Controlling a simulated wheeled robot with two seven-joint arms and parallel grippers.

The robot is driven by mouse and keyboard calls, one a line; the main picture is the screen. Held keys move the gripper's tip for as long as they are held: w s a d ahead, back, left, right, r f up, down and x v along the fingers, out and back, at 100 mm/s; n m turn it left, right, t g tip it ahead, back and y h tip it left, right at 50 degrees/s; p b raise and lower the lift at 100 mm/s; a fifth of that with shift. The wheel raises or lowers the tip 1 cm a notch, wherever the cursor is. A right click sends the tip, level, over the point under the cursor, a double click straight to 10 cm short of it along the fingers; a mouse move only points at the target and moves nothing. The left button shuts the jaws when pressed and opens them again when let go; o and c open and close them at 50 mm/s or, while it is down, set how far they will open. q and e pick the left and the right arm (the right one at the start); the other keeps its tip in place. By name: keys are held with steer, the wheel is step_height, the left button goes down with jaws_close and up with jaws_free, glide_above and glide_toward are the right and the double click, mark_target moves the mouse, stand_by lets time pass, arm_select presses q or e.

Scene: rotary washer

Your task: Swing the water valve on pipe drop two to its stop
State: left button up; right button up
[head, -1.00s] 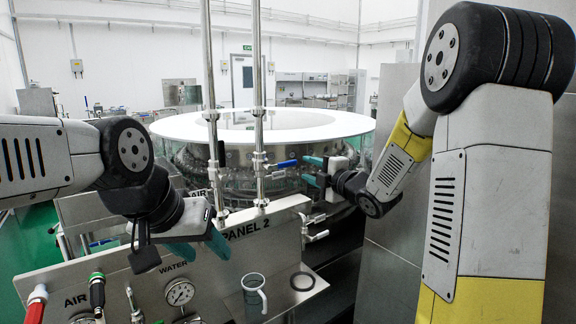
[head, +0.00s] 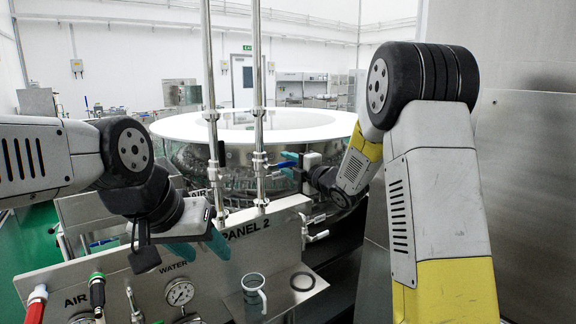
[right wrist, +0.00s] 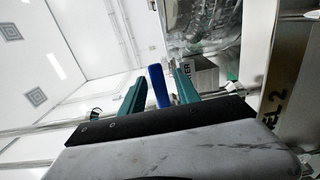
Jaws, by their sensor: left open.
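Two vertical steel pipe drops stand behind the panel in the head view, a left one (head: 211,90) and a right one (head: 258,90). The right drop carries a valve with a blue lever (head: 284,165) pointing right, level. My right gripper (head: 298,165) is at this lever, reaching in from the right. In the right wrist view the blue lever (right wrist: 160,86) stands between the two teal fingers, which are spread with gaps beside it. The left drop has a dark lever (head: 221,153) hanging down. My left gripper (head: 202,248) is open and empty in front of the panel.
The panel (head: 240,258) bears gauges, hose fittings and the marking PANEL 2. The round washer (head: 330,125) stands behind the drops. A steel wall (head: 525,190) is close at the right.

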jaws_close()
stand_by(1.3)
